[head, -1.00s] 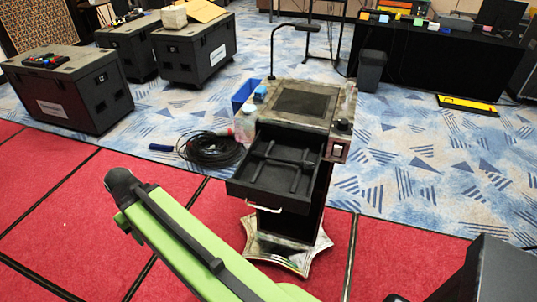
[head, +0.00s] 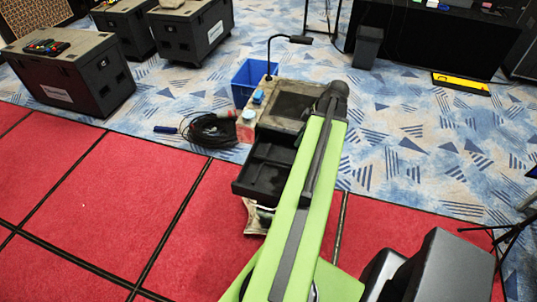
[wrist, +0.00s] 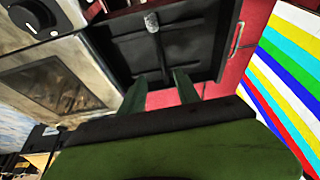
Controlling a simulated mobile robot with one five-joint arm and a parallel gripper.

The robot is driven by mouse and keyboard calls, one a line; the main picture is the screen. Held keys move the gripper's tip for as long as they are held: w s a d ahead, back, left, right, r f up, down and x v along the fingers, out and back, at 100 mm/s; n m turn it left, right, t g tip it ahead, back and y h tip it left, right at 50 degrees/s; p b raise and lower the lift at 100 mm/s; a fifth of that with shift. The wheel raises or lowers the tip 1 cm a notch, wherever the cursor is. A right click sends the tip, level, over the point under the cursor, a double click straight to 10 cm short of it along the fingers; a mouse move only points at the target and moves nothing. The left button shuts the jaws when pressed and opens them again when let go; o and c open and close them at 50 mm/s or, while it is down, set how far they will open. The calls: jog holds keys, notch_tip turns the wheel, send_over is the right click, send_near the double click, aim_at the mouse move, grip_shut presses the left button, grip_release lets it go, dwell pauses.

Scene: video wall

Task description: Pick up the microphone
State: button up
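In the wrist view the microphone (wrist: 152,22) shows a silver mesh head and a thin dark body inside the black open drawer (wrist: 205,55). Its body runs toward my gripper (wrist: 160,83), whose two green fingers are apart with nothing clearly between them. The fingers point into the drawer, short of the mesh head; I cannot tell how high they are above the drawer floor. In the head view the drawer (head: 262,172) is partly covered by my green arm, and the microphone and my gripper are hidden.
The drawer belongs to a worn cabinet (head: 258,122) with a gooseneck fixture (head: 298,39). A blue bin (head: 250,82) and coiled cable (head: 208,131) are left of it. Black cases (head: 65,75) stand at the back left. The red floor (head: 110,205) at left is clear.

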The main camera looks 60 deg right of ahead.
jog(key=b, duration=1.1)
send_near(279, 163)
jog(key=f, duration=0.2)
jog(key=shift+w+d+f, duration=0.2)
jog(key=shift+w+f, duration=0.2)
jog(key=shift+w+f+b, duration=0.15)
jog(key=shift+f+b, duration=0.1)
jog(key=shift+b, duration=0.1)
jog(key=shift+a+r, duration=0.1)
jog(key=b+x, duration=0.4)
jog(key=x, duration=0.1)
jog(key=shift+b, duration=0.35)
grip_shut()
